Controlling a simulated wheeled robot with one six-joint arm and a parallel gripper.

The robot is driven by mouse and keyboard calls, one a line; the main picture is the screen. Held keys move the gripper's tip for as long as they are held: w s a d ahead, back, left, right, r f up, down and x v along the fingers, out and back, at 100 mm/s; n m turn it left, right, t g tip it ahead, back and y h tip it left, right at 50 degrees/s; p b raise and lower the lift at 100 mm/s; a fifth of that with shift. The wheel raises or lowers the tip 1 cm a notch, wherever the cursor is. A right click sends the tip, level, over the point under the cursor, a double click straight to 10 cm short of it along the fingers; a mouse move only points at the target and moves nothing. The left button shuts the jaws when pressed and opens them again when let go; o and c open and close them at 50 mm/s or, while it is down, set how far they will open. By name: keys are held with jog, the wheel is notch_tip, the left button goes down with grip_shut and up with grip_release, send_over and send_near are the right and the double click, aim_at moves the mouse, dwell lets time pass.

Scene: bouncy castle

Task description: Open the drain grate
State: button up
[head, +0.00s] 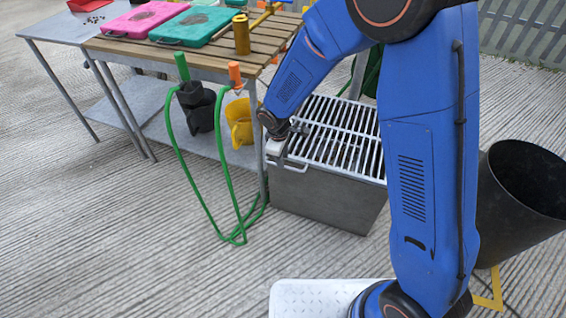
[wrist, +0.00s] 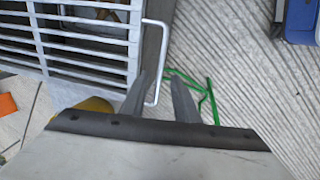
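The drain grate (head: 335,128) is a set of pale metal bars lying flat and closed on top of a grey box (head: 322,197). A bar handle (head: 287,166) sticks out from its near left edge. In the wrist view the grate (wrist: 80,42) fills the upper left, and the handle (wrist: 167,60) shows as a U-shaped white bar. My gripper (wrist: 162,82) is open, with its two dark fingers apart. The handle's end lies between the fingers in that view; I cannot tell whether they touch it. In the head view my wrist hides the fingertips.
A slatted wooden table (head: 265,50) stands just behind and left of the box, with a green hose (head: 213,215) hanging to the ground. A black bin (head: 520,190) stands at the right. Ribbed floor (head: 110,240) at front left is clear.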

jog(key=shift+w+d+f, duration=0.1)
jog(key=shift+w+f, duration=0.05)
jog(key=shift+f, duration=0.7)
jog(key=shift+w+d+f, duration=0.1)
jog(key=shift+w+f, duration=0.05)
jog(key=shift+f, duration=0.7)
grip_shut()
